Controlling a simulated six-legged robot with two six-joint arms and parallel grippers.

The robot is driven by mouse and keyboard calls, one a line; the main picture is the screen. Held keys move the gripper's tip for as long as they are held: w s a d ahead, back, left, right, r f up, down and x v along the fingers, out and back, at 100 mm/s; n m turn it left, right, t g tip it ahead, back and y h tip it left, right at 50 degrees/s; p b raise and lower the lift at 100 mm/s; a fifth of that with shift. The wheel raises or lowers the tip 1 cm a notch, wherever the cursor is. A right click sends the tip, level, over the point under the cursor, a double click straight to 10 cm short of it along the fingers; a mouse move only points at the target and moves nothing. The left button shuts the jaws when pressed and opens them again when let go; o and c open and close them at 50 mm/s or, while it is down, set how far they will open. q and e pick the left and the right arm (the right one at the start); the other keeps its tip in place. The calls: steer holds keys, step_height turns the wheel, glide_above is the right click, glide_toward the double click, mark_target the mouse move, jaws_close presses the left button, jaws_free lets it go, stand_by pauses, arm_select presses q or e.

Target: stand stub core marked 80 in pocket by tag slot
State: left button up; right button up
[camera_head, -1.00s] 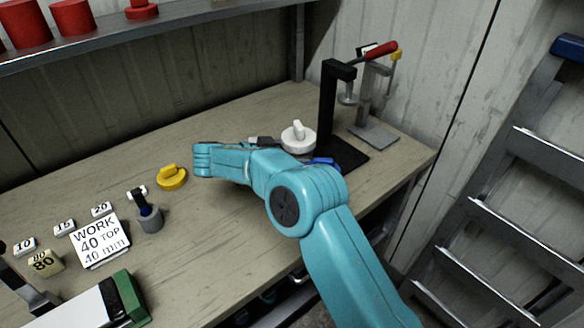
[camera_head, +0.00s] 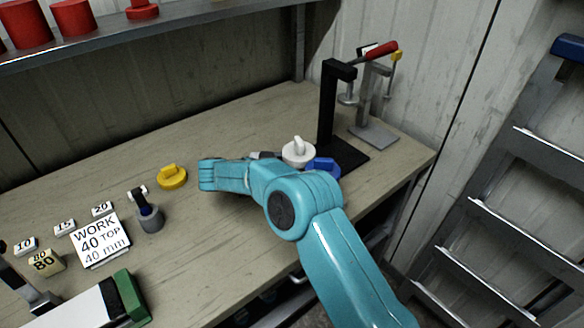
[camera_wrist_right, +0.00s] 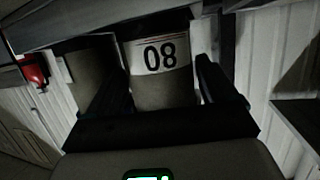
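In the right wrist view a grey-tan core (camera_wrist_right: 160,92) has a white band that reads 80 upside down. My right gripper (camera_wrist_right: 160,85) has its dark fingers apart, one on each side of this core; narrow gaps seem to show. A second grey-tan cylinder (camera_wrist_right: 92,70) is left of it, partly behind a finger. In the head view a small cream piece (camera_head: 46,263) marked 80 sits at the bench's left, by the small tags 10 (camera_head: 25,246), 15 (camera_head: 64,228) and 20 (camera_head: 102,209). My right arm hides its gripper there.
A green-and-white box (camera_head: 125,297) is at the front left.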

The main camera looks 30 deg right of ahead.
steer(key=shift+r, duration=0.1)
steer(key=shift+w+a+r, duration=0.1)
steer(key=shift+a, duration=0.25)
steer(key=v, duration=1.1)
steer(key=shift+a, duration=0.15)
steer(key=shift+r, duration=0.1)
